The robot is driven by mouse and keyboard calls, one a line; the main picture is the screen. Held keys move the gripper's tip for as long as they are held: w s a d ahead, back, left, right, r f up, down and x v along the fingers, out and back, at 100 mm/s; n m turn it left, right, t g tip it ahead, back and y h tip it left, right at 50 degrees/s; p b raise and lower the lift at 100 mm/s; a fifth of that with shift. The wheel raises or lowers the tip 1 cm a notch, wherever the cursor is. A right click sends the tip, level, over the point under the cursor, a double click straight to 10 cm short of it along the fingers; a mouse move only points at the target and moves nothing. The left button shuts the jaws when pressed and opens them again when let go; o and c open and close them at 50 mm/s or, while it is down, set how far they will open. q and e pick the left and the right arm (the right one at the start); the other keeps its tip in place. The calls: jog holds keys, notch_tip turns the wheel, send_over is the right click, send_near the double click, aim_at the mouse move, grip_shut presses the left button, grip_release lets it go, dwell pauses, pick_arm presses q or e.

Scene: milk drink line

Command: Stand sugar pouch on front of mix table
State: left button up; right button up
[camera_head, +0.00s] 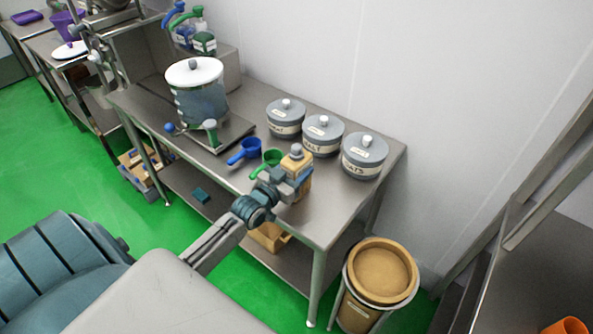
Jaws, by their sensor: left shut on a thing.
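The sugar pouch (299,163) is a tan and yellow pack with a grey cap, seen near the front edge of the steel mix table (325,210). My left gripper (287,182) is at the pouch's near side and shut on it. The pouch looks upright. The gripper hides part of its lower side, so I cannot tell whether its base touches the tabletop. My right gripper is not in view.
Grey lidded canisters (322,135) line the table's back. A blue scoop (244,151) and green scoop (267,163) lie left of the pouch. A lidded pot (196,90) stands further left. The front right tabletop is clear. A tan bin (381,271) stands beside the table.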

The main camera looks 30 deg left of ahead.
pick_arm(q)
jog(key=shift+r, duration=0.1)
jog(key=o, duration=1.5)
jog(key=shift+f, duration=0.2)
jog(key=s+p, duration=0.6)
jog(key=s, duration=0.6)
jog(key=shift+a+r, duration=0.15)
jog(key=shift+a, duration=0.3)
